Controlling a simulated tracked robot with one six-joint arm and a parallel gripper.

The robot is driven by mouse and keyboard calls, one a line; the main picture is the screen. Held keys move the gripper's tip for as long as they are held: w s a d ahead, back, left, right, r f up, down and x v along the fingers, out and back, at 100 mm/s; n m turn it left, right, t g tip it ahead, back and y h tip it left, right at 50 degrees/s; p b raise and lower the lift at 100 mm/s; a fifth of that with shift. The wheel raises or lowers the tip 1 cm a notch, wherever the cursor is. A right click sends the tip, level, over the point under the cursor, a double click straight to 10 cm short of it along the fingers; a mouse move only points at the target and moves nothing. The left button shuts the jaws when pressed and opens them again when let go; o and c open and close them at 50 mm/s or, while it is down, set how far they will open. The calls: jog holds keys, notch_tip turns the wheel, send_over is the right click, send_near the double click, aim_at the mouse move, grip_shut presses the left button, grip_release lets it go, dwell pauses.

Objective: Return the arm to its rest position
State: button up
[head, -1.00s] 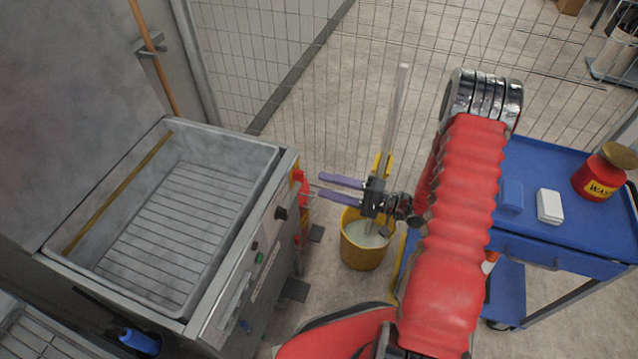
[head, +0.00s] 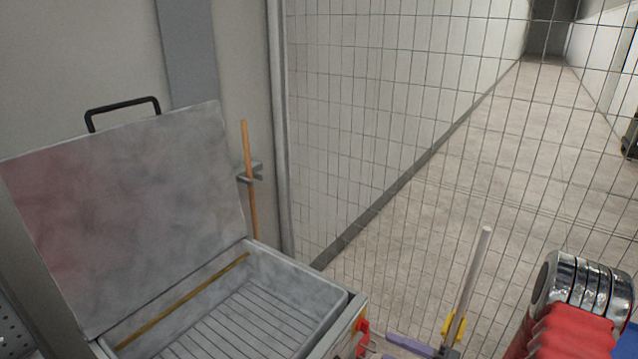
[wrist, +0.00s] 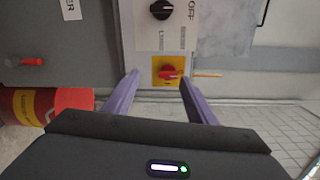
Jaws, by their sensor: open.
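My gripper (wrist: 160,84) is open, its two purple fingers apart with nothing held between them in the wrist view. Beyond the fingertips, a red rotary switch on a yellow plate (wrist: 168,72) shows on the machine's panel, apart from the fingers.
The machine's grey tank (head: 320,325) has a slatted bottom, and its lid (head: 130,215) stands raised. A wire mesh fence (head: 400,130) runs behind. A wooden handle (head: 250,185) stands against the wall. A black knob (wrist: 160,10) and a red-yellow container (wrist: 45,105) show by the panel.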

jog(key=s+a+f+g, duration=0.1)
jog(key=s+a+g, duration=0.4)
jog(key=s, duration=0.4)
jog(key=s+d+r+n+g+h, duration=0.1)
jog(key=s+r+n+g+h, duration=0.1)
jog(key=s+r+g+h, duration=0.4)
jog(key=s+r+n+t+h, duration=0.2)
jog(key=r+n+t+h, duration=0.1)
jog(key=r, duration=0.8)
jog(key=s+r+n+t+h, duration=0.3)
jog(key=r+h, duration=0.2)
jog(key=r, duration=0.7)
jog(key=shift+s+a+r+n+t+h, duration=0.2)
jog(key=shift+s+a+n+t+h, duration=0.15)
jog(key=shift+a+t, duration=0.1)
jog(key=shift+c, duration=0.3)
